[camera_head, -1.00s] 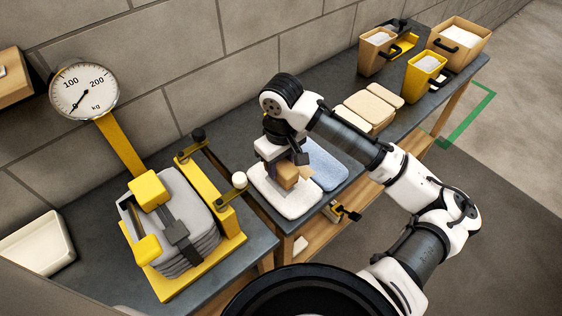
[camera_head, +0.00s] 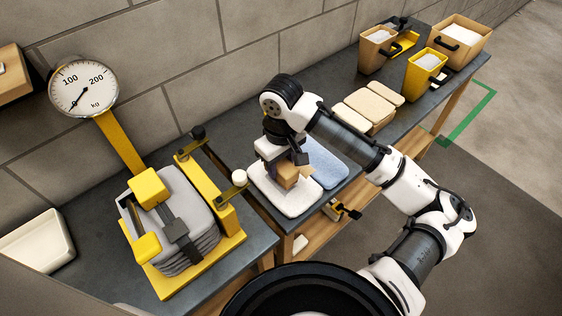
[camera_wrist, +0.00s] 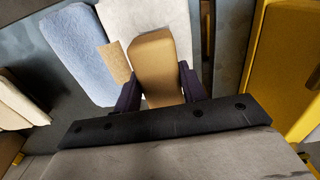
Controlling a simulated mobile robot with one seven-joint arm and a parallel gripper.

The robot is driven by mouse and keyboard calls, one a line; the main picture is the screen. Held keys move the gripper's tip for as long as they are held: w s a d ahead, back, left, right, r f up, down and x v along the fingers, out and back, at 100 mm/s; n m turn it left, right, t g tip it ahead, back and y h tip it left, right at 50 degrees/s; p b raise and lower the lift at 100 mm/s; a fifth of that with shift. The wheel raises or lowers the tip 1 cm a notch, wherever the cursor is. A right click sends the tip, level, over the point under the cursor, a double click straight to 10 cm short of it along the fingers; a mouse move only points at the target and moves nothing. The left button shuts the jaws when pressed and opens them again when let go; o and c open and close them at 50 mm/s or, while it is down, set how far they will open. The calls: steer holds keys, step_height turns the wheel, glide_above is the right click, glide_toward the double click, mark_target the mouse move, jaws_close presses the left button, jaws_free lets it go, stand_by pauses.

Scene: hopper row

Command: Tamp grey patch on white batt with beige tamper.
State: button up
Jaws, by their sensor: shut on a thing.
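My gripper (camera_head: 283,166) is shut on the beige tamper (camera_head: 288,178), one dark finger on each side of it in the wrist view (camera_wrist: 160,88). The tamper is a tan block, held low over the white batt (camera_head: 289,206). A flat tan piece (camera_wrist: 114,62) shows beside the block in the wrist view; I cannot tell whether it is part of the tamper. Whether the tamper touches the batt cannot be told. I see no grey patch; the tamper and gripper cover part of the batt, which also shows in the wrist view (camera_wrist: 150,14).
A blue batt (camera_head: 328,168) lies right beside the white one. A yellow clamp frame (camera_head: 230,243) with stacked grey batts (camera_head: 190,210) stands at left, near a dial gauge (camera_head: 83,88). Beige batts (camera_head: 368,106) and tan and yellow hoppers (camera_head: 424,72) are farther right on the bench.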

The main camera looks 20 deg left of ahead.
steer(key=shift+f, duration=0.25)
steer(key=shift+f+b, duration=1)
steer(key=shift+f, duration=0.25)
step_height(320, 180, up, 5)
steer(key=p, duration=0.5)
steer(key=shift+r, duration=0.95)
steer(key=shift+r, duration=0.15)
